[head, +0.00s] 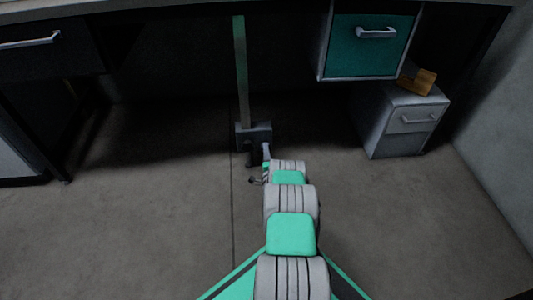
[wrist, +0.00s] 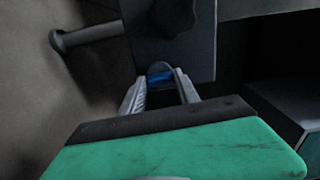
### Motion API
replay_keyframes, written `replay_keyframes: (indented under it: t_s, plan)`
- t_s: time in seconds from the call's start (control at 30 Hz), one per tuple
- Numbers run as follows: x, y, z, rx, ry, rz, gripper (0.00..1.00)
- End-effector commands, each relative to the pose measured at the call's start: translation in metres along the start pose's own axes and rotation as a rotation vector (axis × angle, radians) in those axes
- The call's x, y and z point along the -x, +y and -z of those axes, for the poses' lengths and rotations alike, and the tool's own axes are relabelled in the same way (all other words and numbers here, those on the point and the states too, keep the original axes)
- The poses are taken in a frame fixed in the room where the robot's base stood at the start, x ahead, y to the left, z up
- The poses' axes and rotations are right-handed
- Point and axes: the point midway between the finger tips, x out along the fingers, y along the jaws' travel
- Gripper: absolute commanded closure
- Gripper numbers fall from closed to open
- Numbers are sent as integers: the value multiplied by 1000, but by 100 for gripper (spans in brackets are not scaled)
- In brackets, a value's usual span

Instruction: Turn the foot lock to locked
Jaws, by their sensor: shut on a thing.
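In the wrist view my gripper (wrist: 160,84) has its two grey fingers on either side of a small blue part (wrist: 160,74), at the lower edge of a grey plate. I take this blue part to be the foot lock, and the fingers are shut on it. Its full shape and its setting are hidden. In the head view my gripper (head: 266,152) is at the grey foot block (head: 254,135) at the bottom of the upright post. The lock cannot be made out there.
A dark rounded knob (wrist: 174,14) sits on the plate above the fingers. A round peg (wrist: 82,38) sticks out at the left. In the head view the post (head: 241,75) rises under the bench. A grey drawer unit (head: 402,120) stands at right. The floor at left is clear.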

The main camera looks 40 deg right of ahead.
Motion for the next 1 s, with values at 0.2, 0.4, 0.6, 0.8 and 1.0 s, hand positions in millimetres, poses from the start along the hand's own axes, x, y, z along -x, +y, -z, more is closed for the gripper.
replay_keyframes:
  t_s: [0.2, 0.4, 0.6, 0.8, 1.0]
  plan:
    - [1, 1, 1, -54, 2, -2, 100]
    - [1, 2, 1, -66, 2, -2, 100]
    - [1, 2, 1, -66, 2, -2, 100]
    - [1, 1, 1, -66, 2, -2, 52]
    - [0, 0, -1, -65, -1, -1, 41]
